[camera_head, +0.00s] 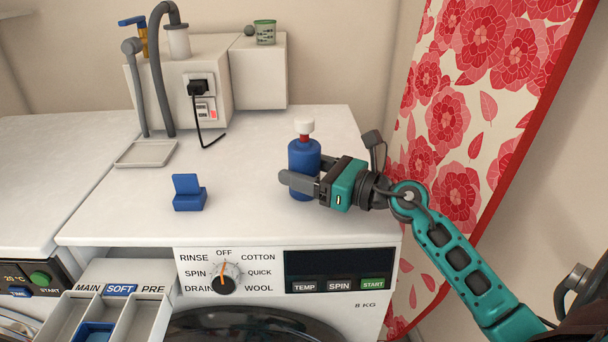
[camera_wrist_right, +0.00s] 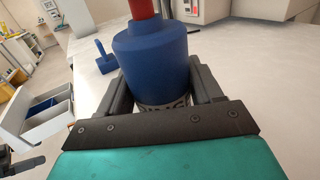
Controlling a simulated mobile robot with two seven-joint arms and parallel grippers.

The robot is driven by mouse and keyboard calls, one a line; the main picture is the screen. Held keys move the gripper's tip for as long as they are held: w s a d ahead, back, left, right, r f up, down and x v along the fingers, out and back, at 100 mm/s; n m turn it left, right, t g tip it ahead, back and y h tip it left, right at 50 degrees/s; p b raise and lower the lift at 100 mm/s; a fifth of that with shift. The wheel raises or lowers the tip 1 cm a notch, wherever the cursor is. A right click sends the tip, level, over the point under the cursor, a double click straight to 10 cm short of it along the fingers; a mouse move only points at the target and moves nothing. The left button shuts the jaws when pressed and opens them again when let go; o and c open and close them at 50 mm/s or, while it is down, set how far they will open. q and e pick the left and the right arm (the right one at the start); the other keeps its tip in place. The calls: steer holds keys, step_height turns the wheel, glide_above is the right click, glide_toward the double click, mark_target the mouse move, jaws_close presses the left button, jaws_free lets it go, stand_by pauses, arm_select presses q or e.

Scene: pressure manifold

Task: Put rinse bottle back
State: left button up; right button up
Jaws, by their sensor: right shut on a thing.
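The rinse bottle is a blue bottle (camera_head: 304,153) with a red neck and white cap, upright at the right part of the washer's white top. My right gripper (camera_head: 300,184) is shut on its lower body, coming from the right. In the right wrist view the blue bottle (camera_wrist_right: 155,62) stands between the two dark fingers (camera_wrist_right: 160,88), with part of a white label showing low down. Its base is mostly hidden, so I cannot tell whether it touches the top. My left gripper is not in view.
A small blue stand (camera_head: 188,194) sits left of the bottle. A shallow grey tray (camera_head: 146,154) lies behind it, near a white box (camera_head: 205,85) with a plug and hose. An open detergent drawer (camera_head: 105,312) juts out at front left. A floral panel (camera_head: 470,110) stands at right.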

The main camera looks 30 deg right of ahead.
steer(key=shift+f, duration=0.15)
steer(key=o, duration=1.2)
steer(key=shift+c, duration=0.2)
steer(key=shift+r, duration=0.2)
steer(key=b+v, duration=0.1)
steer(key=v, duration=0.9)
steer(key=shift+s+d, duration=0.1)
steer(key=shift+s, duration=0.15)
steer(key=shift+v, duration=0.8)
